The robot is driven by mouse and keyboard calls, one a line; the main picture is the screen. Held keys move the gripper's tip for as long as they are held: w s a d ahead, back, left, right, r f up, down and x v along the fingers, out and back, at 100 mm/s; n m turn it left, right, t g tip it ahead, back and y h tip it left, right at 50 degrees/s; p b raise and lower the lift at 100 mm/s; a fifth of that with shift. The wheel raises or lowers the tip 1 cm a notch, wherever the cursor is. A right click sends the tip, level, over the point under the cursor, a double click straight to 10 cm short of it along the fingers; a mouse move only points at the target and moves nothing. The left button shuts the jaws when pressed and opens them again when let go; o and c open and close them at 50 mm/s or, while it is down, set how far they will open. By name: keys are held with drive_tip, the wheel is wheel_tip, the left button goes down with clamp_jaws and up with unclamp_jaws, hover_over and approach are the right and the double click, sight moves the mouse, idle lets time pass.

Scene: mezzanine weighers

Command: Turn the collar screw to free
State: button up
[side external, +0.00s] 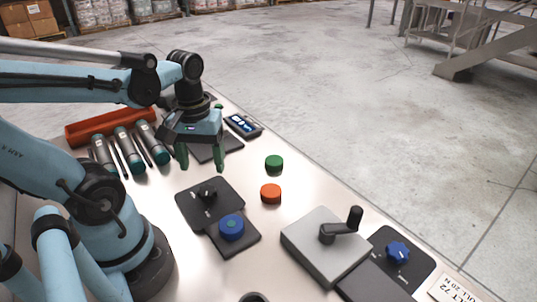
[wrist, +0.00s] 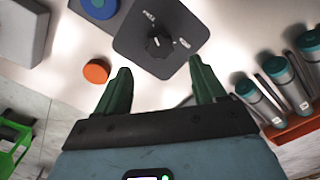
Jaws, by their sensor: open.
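A small black knob (side external: 207,192) sits on a dark plate (side external: 190,207); I take it to be the collar screw, though its name cannot be read. In the wrist view the knob (wrist: 157,45) stands between two small white labels, too blurred to read surely, on the dark plate (wrist: 130,30). My gripper (side external: 201,168) is above the table, pointing down, behind the knob in the side view. Its green fingers are spread apart and empty. In the wrist view the knob shows just past the gap between the fingertips (wrist: 160,64), apart from them.
A blue round knob (side external: 231,226) is on the adjoining plate. Orange (side external: 270,193) and green (side external: 274,162) discs lie nearby. A grey block (side external: 310,248) with a black crank and a blue lobed knob (side external: 397,252) stand right. Several canisters (side external: 128,150) and an orange tray (side external: 85,130) are left.

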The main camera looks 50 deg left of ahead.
drive_tip(key=shift+r, duration=2.3)
drive_tip(key=w+d+f+m+t, duration=0.1)
drive_tip(key=w+d+m+t, duration=0.5)
drive_tip(key=w+m, duration=0.3)
drive_tip(key=shift+d+m+t, duration=0.3)
drive_tip(key=shift+t, duration=0.3)
